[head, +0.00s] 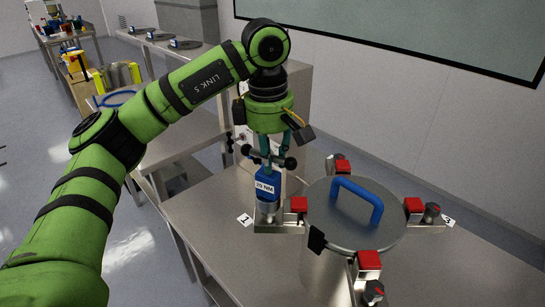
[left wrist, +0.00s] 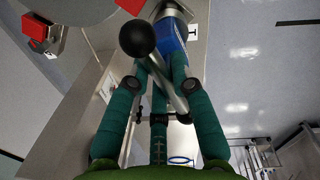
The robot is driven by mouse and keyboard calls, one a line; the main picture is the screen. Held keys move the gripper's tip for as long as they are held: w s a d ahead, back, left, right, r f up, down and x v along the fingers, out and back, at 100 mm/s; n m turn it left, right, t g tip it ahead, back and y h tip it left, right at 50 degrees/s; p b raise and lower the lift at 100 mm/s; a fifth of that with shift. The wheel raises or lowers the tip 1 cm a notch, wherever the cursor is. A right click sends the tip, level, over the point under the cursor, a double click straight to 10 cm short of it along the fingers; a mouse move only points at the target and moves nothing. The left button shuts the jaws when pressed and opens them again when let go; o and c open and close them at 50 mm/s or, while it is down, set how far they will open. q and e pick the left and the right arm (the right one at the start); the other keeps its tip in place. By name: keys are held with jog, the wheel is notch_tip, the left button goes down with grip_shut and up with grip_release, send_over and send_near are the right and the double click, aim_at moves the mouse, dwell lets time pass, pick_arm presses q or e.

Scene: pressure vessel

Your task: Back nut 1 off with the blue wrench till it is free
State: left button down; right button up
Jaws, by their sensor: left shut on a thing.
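The blue wrench (head: 267,188), labelled "20 NM", stands upright over the spot by the white tag 1 (head: 245,220), at the left of the vessel lid (head: 335,222). Its silver lower end sits at the clamp there, and nut 1 is hidden under it. My left gripper (head: 268,162) comes down from above and is shut on the top of the wrench. In the left wrist view the gripper's teal fingers (left wrist: 163,78) close around the wrench's handle, with the blue body (left wrist: 172,38) beyond them. My right gripper is in neither view.
The lid has a blue handle (head: 358,197) and red clamp blocks (head: 414,205) around its rim. Dark knobbed nuts show at the right (head: 432,212) and front (head: 373,291). The steel table (head: 470,270) is clear at the right. A side table (head: 185,135) stands behind left.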

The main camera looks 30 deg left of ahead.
pick_arm(q)
jog(key=shift+r+p, duration=1.75)
jog(key=shift+r, duration=0.8)
jog(key=shift+f, duration=0.1)
